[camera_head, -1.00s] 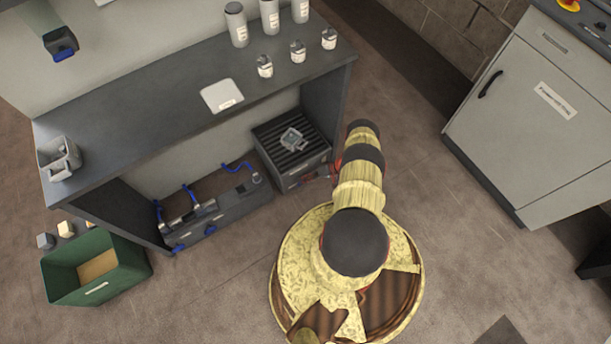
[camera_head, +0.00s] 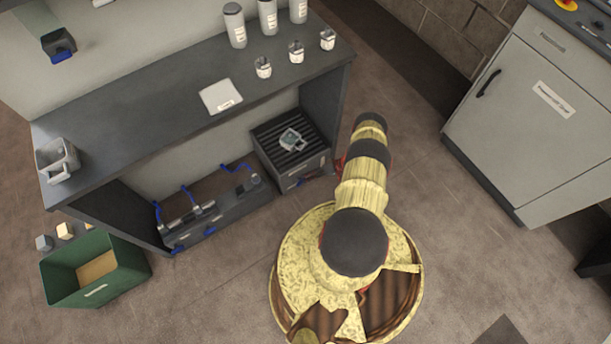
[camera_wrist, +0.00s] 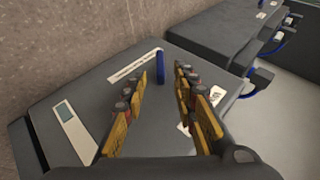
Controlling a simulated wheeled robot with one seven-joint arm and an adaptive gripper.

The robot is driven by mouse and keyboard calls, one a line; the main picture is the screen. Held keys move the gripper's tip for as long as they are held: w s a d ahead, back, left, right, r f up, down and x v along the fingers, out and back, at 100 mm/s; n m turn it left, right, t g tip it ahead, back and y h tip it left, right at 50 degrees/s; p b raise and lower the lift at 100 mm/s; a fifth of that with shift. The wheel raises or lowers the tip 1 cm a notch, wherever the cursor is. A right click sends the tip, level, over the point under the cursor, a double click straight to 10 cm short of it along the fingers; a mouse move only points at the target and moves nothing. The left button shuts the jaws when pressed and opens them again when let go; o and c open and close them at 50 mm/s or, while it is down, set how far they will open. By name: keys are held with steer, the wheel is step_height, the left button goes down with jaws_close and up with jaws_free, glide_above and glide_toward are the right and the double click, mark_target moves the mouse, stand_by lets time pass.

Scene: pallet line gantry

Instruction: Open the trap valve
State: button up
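In the wrist view, a blue upright lever (camera_wrist: 160,66) stands on the front of a dark grey unit (camera_wrist: 95,82), beside a white label strip too small to read. I cannot tell for sure that this lever is the trap valve. My gripper (camera_wrist: 161,84) is open, with its yellow fingers on either side of the lever's line; contact is not visible. In the head view, the dark grilled unit (camera_head: 289,178) sits under the bench, and my arm reaches down by its right side. My gripper is mostly hidden there.
A second low unit with blue handles (camera_head: 215,215) stands left of the grilled unit; it also shows in the wrist view (camera_wrist: 220,35). The bench (camera_head: 150,115) overhangs both units. A green bin (camera_head: 75,290) is at left, a grey cabinet (camera_head: 520,130) at right.

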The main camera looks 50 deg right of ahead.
steer(key=v, duration=0.8)
steer(key=shift+s+d, duration=0.15)
steer(key=shift+d, duration=0.05)
